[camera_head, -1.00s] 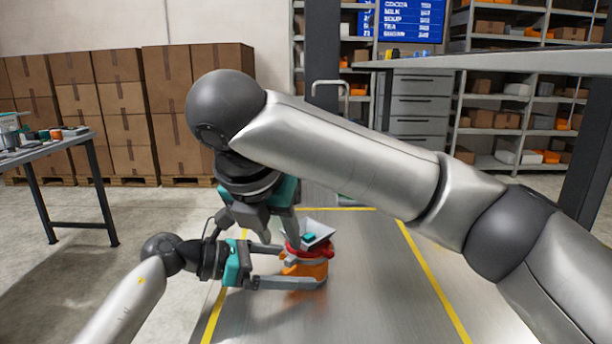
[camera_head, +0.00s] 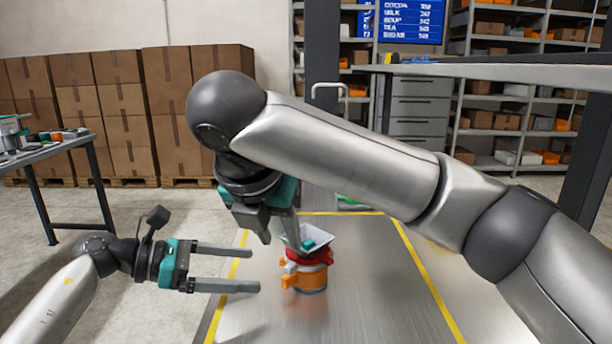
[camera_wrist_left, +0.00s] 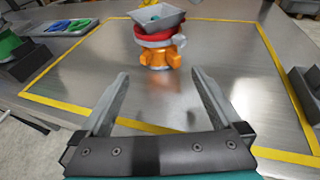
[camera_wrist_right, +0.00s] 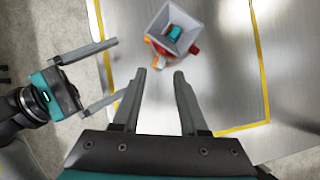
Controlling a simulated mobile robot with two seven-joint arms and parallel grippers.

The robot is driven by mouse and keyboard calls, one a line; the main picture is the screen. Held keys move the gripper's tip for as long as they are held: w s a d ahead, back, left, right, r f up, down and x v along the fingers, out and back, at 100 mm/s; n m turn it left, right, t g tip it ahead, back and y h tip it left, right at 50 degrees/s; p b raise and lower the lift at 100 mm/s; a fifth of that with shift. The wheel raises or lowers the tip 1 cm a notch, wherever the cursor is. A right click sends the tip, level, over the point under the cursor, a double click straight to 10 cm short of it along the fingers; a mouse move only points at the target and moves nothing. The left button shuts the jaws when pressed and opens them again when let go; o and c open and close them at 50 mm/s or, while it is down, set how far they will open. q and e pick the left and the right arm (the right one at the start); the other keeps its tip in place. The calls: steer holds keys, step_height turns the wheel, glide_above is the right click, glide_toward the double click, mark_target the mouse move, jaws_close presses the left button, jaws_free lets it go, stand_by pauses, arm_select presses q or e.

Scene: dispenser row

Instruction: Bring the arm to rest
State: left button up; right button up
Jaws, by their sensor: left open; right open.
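My left gripper (camera_head: 258,270) is open and empty, low at the left in the head view. Its fingers point right toward an orange and red dispenser (camera_head: 308,276) with a grey square hopper on top, and a gap lies between them. The dispenser stands upright on the metal table (camera_head: 370,300); a small teal piece (camera_head: 308,243) lies in the hopper. In the left wrist view the dispenser (camera_wrist_left: 160,50) is ahead of the open fingers. My right gripper (camera_wrist_right: 165,72) is open above and beside the hopper; in the head view its fingertips are partly hidden.
Yellow lines (camera_head: 434,281) mark the metal table area. In the left wrist view, dark blocks and a tray with blue items (camera_wrist_left: 68,27) lie beyond the lines. A side table (camera_head: 50,146) stands at the left. Cartons (camera_head: 120,110) and shelves stand behind.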

mark_target(297, 272)
arm_select(q)
steer(key=b+x, duration=0.1)
steer(key=x, duration=0.9)
steer(key=shift+d+f, duration=0.1)
steer(key=shift+d, duration=0.1)
steer(key=shift+a, duration=0.25)
arm_select(e)
steer(key=x, duration=0.5)
steer(key=shift+s+a+f, duration=0.1)
steer(key=shift+s+f, duration=0.1)
steer(key=shift+f, duration=0.2)
steer(key=shift+w+f, duration=0.4)
steer(key=shift+f, duration=0.25)
